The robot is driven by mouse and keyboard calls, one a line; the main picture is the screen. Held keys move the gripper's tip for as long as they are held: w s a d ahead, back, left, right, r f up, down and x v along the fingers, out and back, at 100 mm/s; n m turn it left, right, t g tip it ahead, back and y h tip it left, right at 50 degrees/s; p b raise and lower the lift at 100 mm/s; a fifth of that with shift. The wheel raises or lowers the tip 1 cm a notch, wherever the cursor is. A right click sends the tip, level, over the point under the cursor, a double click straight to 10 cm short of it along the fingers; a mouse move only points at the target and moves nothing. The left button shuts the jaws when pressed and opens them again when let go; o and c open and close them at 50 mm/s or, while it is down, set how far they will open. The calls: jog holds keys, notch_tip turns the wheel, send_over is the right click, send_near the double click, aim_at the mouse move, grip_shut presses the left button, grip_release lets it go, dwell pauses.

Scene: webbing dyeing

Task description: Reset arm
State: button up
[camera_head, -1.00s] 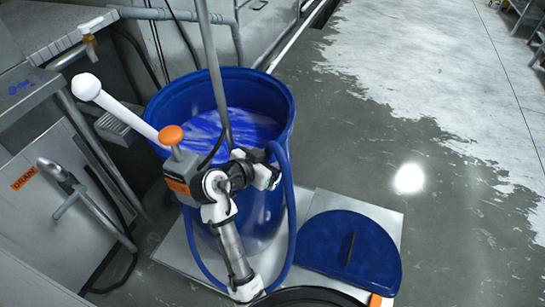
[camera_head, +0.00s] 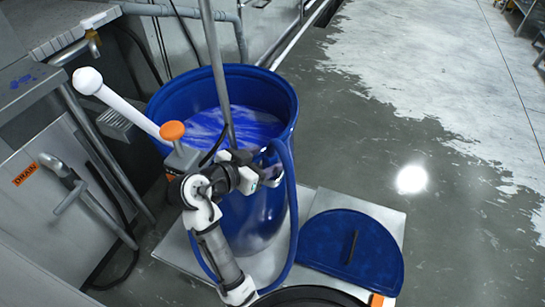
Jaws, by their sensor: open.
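My arm is folded in front of the blue barrel (camera_head: 258,205), at the lower middle of the head view. My gripper (camera_head: 272,177) is at the right end of the folded arm, in front of the barrel's side and close to the blue hose (camera_head: 290,190). It is small and partly hidden by the wrist; its jaws are open, with nothing seen between them. I cannot tell whether it touches the hose.
A white-knobbed lever (camera_head: 125,104) and an orange knob (camera_head: 172,130) stand just left of the arm. A metal pipe (camera_head: 214,65) rises from the barrel. A dark blue lid (camera_head: 375,255) lies on the plate at right. A steel cabinet (camera_head: 50,200) is left. Floor at right is clear.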

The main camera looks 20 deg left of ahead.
jog(key=v, duration=0.8)
jog(key=shift+s+r+b, duration=0.2)
jog(key=shift+s+b, duration=0.1)
jog(key=shift+b, duration=0.1)
jog(key=shift+a, duration=0.1)
